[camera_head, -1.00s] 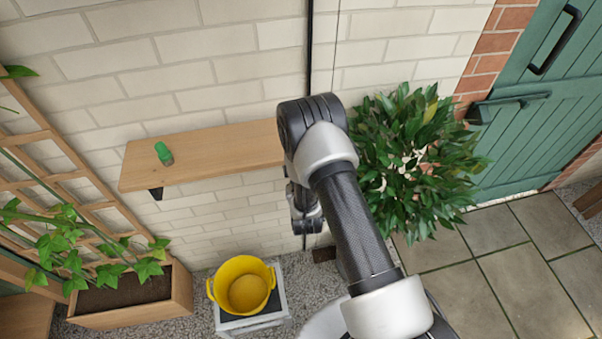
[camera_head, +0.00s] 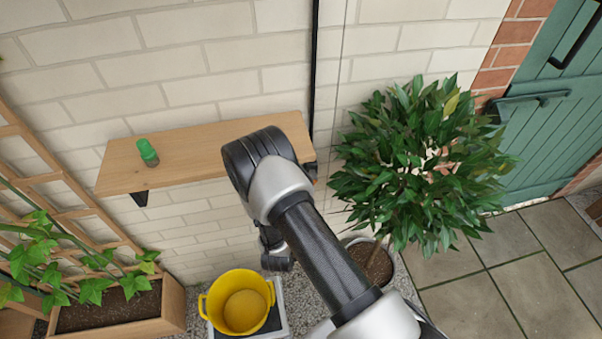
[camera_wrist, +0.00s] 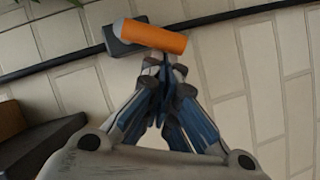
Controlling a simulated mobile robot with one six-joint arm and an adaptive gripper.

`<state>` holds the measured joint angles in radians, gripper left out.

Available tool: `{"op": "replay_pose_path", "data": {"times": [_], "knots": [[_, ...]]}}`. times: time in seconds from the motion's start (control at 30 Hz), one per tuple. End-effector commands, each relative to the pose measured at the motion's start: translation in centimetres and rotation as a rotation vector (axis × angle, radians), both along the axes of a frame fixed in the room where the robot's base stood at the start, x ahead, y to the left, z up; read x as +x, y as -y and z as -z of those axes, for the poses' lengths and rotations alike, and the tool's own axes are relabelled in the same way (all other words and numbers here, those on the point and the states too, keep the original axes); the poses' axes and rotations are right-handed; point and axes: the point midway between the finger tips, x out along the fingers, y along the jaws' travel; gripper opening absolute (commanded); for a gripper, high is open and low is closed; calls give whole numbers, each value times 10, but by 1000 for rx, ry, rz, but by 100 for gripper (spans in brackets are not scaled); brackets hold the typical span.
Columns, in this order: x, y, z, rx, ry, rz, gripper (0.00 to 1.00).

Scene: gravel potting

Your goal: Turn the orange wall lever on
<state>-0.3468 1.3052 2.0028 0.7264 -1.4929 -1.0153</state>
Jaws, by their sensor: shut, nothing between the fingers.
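The orange lever (camera_wrist: 155,37) shows in the wrist view as a short rounded bar joined to a dark block (camera_wrist: 120,42) on the wall. It lies just beyond my fingertips, pointing to the right and slightly down. My gripper (camera_wrist: 165,75) is shut and empty, its tips close below the lever; I cannot tell whether they touch it. In the head view I cannot make out the lever, and my arm covers part of that area.
A wooden shelf (camera_head: 200,152) holds a green bottle (camera_head: 148,153). A yellow bucket (camera_head: 240,303) stands below. A leafy potted plant (camera_head: 420,165) is right of my arm, near a green door (camera_head: 560,125). A dark pipe (camera_head: 314,70) runs along the wall.

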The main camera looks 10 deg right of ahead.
Motion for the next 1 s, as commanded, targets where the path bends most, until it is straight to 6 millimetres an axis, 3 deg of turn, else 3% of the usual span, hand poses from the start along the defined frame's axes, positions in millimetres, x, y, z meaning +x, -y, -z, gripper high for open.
{"op": "replay_pose_path", "data": {"times": [0.4,1.0], "knots": [[-10,10,19,5,0,2,0],[-10,14,24,6,1,2,0]]}}
